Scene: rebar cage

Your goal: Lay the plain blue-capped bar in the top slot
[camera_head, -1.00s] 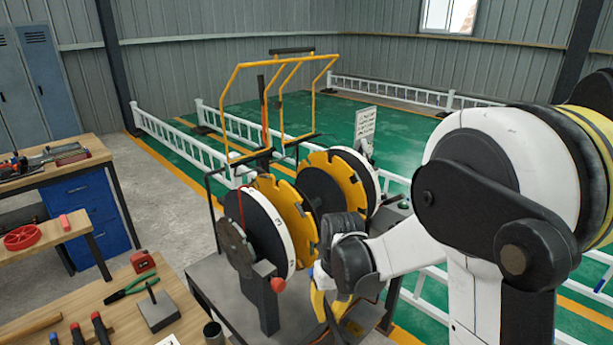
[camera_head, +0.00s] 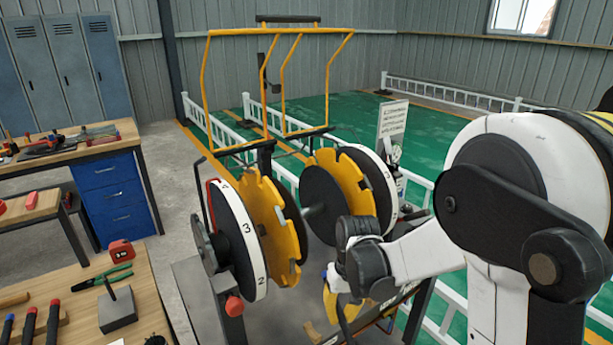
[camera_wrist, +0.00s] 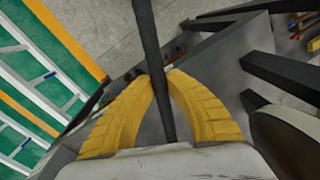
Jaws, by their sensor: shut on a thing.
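My gripper (camera_head: 337,303) is low at the right front of the drum stand, partly hidden by my wrist in the head view. In the wrist view its yellow fingers (camera_wrist: 160,80) are shut on a dark, plain bar (camera_wrist: 150,40), which runs from the top edge down between them. No blue cap shows clearly on it. Two yellow notched discs, left (camera_head: 268,215) and right (camera_head: 350,180), stand upright on one axle with notches around their rims. Their top notches are above and away from my gripper. Which notch is the top slot I cannot tell exactly.
A white numbered rim (camera_head: 240,235) and a red knob (camera_head: 234,306) are on the left drum's side. A yellow tube frame (camera_head: 265,85) rises behind the discs. A wooden bench (camera_head: 90,320) with tools stands at left front. White railings (camera_head: 460,97) stand behind.

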